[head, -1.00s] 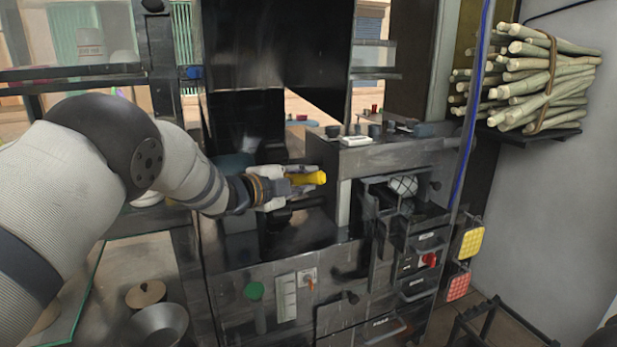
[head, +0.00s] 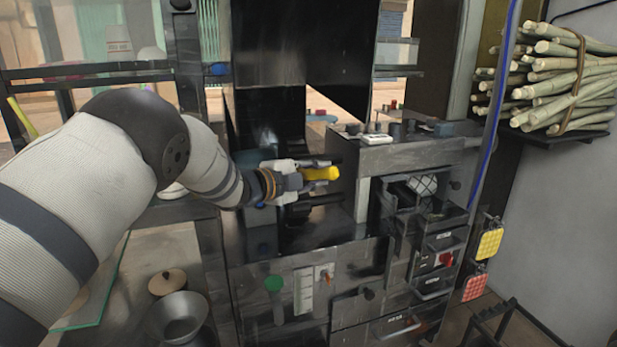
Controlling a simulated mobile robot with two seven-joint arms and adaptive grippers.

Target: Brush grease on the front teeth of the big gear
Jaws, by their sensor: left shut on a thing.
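My left gripper (head: 312,172) reaches in from the left and is shut on a yellow handle (head: 322,174), which looks like that of the grease brush. The brush's bristle end cannot be made out. The gripper is in front of the dark opening of the sugarcane press (head: 400,156), left of its grey top block. I cannot make out the big gear or its teeth in the dark area behind the gripper. My right gripper is not in view.
Bundled cane (head: 570,80) lies on a shelf at right. A metal funnel-shaped bowl (head: 178,318) and a small lidded pot (head: 167,283) stand lower left. A blue cable (head: 497,100) hangs at right.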

